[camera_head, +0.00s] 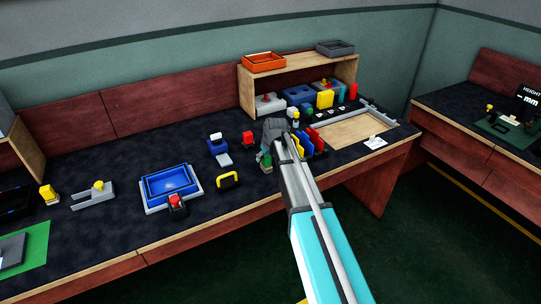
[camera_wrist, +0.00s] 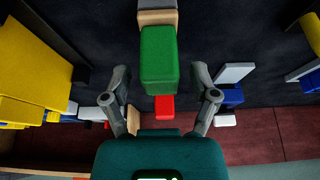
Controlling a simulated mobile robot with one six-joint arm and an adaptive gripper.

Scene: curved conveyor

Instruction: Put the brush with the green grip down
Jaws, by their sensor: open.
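The brush with the green grip (camera_wrist: 160,58) is in the middle of the wrist view, with a beige block and a grey part beyond the green. In the head view the green grip (camera_head: 267,158) shows just below my gripper (camera_head: 272,133), with the brown block at the bench top, seemingly upright. In the wrist view my gripper (camera_wrist: 160,80) is open, one finger on each side of the grip, with gaps visible between fingers and grip. The exact contact under the brush is hard to see.
A row of yellow, blue and red upright pieces (camera_head: 308,143) stands close right of my gripper. A red block (camera_head: 248,138) and a blue device (camera_head: 217,145) stand to the left. A yellow-handled item (camera_head: 228,180) and a blue tray (camera_head: 149,192) lie farther left. Dark bench shows between them.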

